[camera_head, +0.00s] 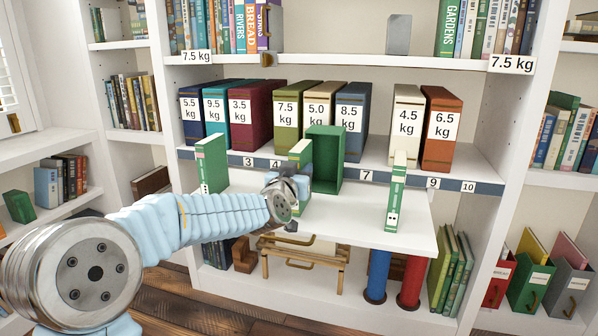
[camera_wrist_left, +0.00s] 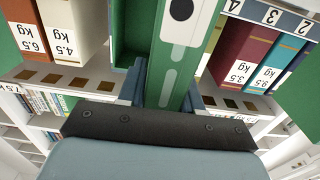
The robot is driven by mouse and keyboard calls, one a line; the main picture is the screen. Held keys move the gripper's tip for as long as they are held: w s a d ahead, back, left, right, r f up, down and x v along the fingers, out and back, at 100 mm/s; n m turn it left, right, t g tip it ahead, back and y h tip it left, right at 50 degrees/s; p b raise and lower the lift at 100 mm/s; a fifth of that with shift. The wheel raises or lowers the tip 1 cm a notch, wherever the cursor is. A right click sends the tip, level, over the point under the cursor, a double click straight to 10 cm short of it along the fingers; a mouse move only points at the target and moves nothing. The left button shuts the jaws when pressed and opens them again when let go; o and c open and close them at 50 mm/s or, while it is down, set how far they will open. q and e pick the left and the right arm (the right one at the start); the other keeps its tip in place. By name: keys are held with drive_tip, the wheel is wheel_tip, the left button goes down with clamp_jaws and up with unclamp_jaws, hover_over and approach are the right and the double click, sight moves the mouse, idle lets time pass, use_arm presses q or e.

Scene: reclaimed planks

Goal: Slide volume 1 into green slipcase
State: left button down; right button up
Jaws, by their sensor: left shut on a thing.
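A green book (camera_head: 299,152) with a single black dot on its white spine label, which looks like volume 1, stands upright in my left gripper (camera_head: 298,182). The wrist view shows the fingers (camera_wrist_left: 164,92) shut on either side of its spine (camera_wrist_left: 187,25). The green slipcase (camera_head: 327,146) stands upright just right of the book, its open side facing me. Its inside looks empty. Part of it shows in the left wrist view (camera_wrist_left: 128,35). The book is beside the slipcase, outside it; whether they touch is unclear. My right gripper is out of view.
Two more green-and-white books stand on the white ledge, one at left (camera_head: 208,163) and one at right (camera_head: 397,190). Behind is a row of weight-labelled volumes (camera_head: 286,118) above a numbered strip (camera_head: 350,176). The white ledge (camera_head: 365,225) is clear between slipcase and right book.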

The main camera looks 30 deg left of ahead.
use_arm(q)
drive_tip(key=shift+p+x, duration=0.5)
drive_tip(key=shift+x, duration=1.95)
drive_tip(key=shift+p+x, duration=0.55)
drive_tip(key=shift+x, duration=1.25)
drive_tip(key=c, duration=0.7)
unclamp_jaws()
drive_tip(key=shift+d, duration=0.1)
drive_tip(key=shift+s, duration=0.1)
drive_tip(key=b+v, duration=0.1)
drive_tip(key=v, duration=1.2)
drive_tip(key=shift+s, duration=0.3)
